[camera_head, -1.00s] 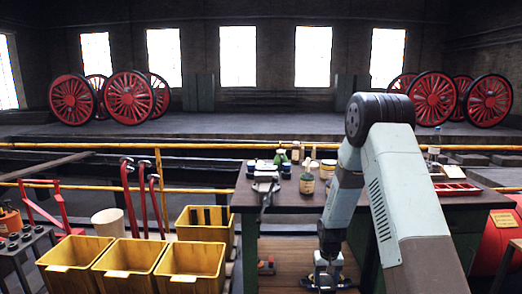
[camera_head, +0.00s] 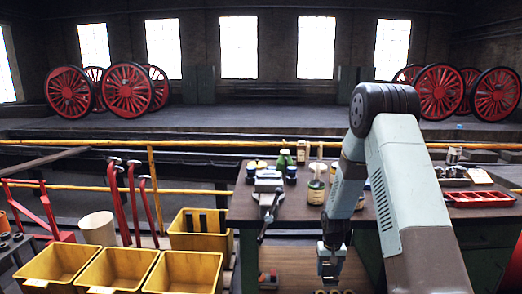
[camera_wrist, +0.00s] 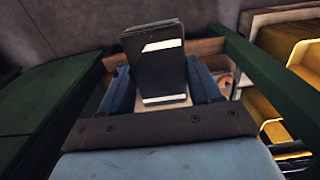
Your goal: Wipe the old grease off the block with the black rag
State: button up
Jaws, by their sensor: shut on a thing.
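My gripper (camera_head: 331,278) is low in front of the bench, over the wooden lower shelf (camera_head: 290,262). In the wrist view, its blue fingers (camera_wrist: 163,85) are shut on a black, flat-sided thing with pale bands (camera_wrist: 155,65). This looks like the black rag, though its cloth texture does not show clearly. A grey metal piece (camera_head: 268,184) lies on the bench top at the left; I cannot tell whether it is the block. No grease can be made out.
The dark bench top (camera_head: 420,222) holds bottles, jars and a red tray (camera_head: 480,198). Yellow bins (camera_head: 190,270) stand at the left.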

jog(key=shift+w+a, duration=0.15)
jog(key=shift+a, duration=1.35)
